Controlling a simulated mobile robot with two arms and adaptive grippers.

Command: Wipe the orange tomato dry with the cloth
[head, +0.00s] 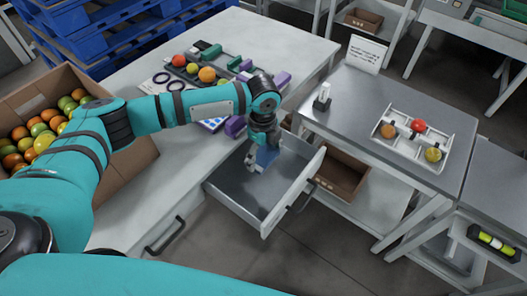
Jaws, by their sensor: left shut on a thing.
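My left gripper (257,171) points down into an open drawer (224,181). It is shut on a small blue piece (267,156) that looks like the cloth; the fingers hide part of it. An orange tomato (207,75) sits on a dark rack on the white table, behind my left forearm. Another orange tomato (388,131) lies in a white tray (408,154) on the grey table at the right. I cannot tell which orange one is meant. My right gripper is not in view.
Red (418,126) and yellow (433,155) tomatoes share the white tray. A cardboard box (119,163) of mixed tomatoes stands at the left. A small upright holder (322,98) and a sign (366,54) stand on the grey table. Its front middle is clear.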

